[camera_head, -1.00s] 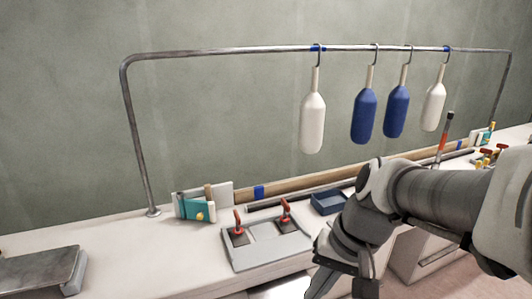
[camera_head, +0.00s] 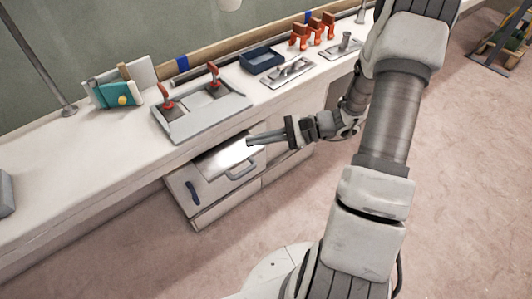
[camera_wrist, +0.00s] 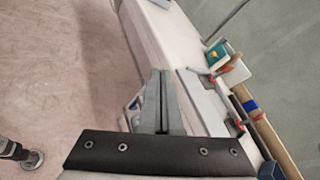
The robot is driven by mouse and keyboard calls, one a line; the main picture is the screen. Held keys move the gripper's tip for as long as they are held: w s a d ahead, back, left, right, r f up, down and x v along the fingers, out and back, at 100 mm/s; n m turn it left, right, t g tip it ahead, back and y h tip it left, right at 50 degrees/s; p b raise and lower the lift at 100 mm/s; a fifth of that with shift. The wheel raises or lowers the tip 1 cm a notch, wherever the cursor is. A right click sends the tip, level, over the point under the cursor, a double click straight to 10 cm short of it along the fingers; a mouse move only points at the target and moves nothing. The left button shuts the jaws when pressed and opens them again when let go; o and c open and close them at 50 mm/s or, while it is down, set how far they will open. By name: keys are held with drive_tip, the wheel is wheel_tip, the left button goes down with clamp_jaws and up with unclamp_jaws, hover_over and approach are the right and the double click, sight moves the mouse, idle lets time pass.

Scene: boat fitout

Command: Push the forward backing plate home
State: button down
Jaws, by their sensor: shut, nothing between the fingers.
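I cannot tell for sure which part is the forward backing plate. A shiny metal plate (camera_head: 222,156) lies at the top of a pulled-out drawer (camera_head: 207,190) under the bench, in the head view.
On the bench stand a grey tray (camera_head: 180,134) with two red-handled clamps, a blue bin (camera_head: 262,60), and two metal plates with fittings (camera_head: 288,73) (camera_head: 340,47). Orange clamps (camera_head: 315,32) stand behind. The floor (camera_head: 130,250) in front is clear.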

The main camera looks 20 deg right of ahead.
drive_tip(key=w+d+f+m+t+h+b, duration=0.1)
drive_tip(key=d+f+m+t, duration=0.25)
drive_tip(key=f, duration=0.25)
drive_tip(key=w+d+f+m+t+b, duration=0.1)
drive_tip(key=d+f+m+t, duration=0.25)
drive_tip(key=f, duration=0.25)
drive_tip(key=m+t+h+b, duration=0.3)
drive_tip(key=m+t+h, duration=0.2)
drive_tip(key=m+h, duration=0.3)
approach(263, 148)
drive_tip(key=shift+m+y, duration=0.3)
drive_tip(key=shift+m, duration=0.4)
drive_tip(key=b+x, duration=0.2)
drive_tip(key=x, duration=0.5)
drive_tip(key=shift+d+f, duration=0.1)
